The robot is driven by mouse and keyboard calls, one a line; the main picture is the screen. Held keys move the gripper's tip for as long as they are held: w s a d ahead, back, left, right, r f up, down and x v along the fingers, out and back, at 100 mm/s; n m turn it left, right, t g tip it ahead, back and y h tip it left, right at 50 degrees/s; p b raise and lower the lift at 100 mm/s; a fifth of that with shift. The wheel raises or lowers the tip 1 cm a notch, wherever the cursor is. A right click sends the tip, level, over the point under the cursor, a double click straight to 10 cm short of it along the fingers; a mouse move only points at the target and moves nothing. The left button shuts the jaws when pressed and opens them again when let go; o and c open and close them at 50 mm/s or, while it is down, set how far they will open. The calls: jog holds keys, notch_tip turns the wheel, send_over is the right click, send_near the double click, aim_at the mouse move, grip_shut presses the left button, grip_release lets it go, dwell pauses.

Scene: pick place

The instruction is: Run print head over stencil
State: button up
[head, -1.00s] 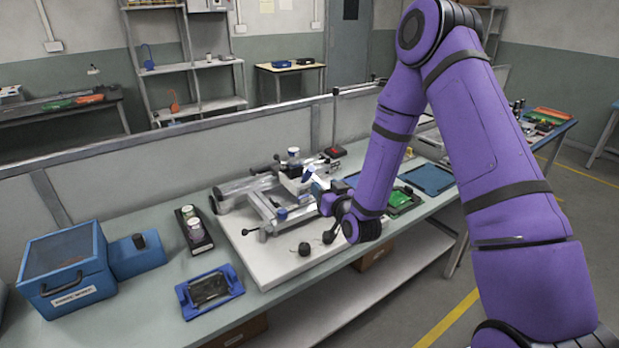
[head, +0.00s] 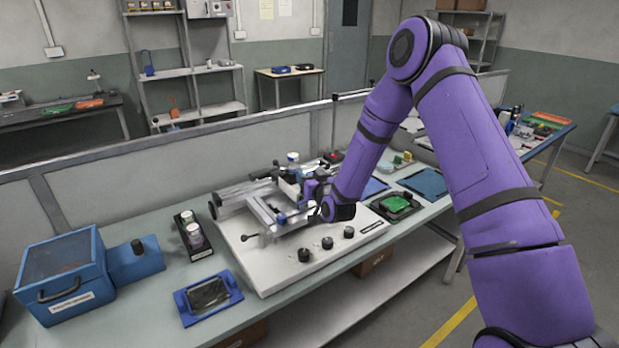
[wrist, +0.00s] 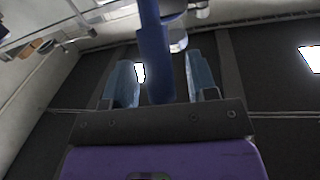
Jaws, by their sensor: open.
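The stencil printer (head: 244,236) stands on the workbench, a white base with a metal frame on top. Its print head (head: 289,187) sits above the frame, partly hidden behind my arm. The stencil itself cannot be made out clearly. My gripper (head: 308,190) is at the right side of the print head. In the wrist view my gripper (wrist: 162,80) is open. A blue upright handle (wrist: 155,60) stands between its two fingers, with a gap visible on both sides. Whether it touches either finger, I cannot tell.
A blue box (head: 66,274) and a small blue framed tray (head: 208,296) are at the left. A green circuit board (head: 396,203) lies right of the printer. Black knobs (head: 304,255) line the printer's front.

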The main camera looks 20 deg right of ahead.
grip_shut()
jog(key=w+d, duration=0.2)
jog(key=d, duration=0.5)
jog(key=w+d, duration=0.2)
jog(key=d, duration=0.5)
jog(key=shift+w, duration=0.25)
jog(key=shift+r, duration=0.1)
grip_release()
jog(key=shift+d, duration=0.15)
jog(key=s+d, duration=0.1)
jog(key=s, duration=0.9)
jog(key=shift+s+d, duration=0.25)
jog(key=shift+s, duration=0.05)
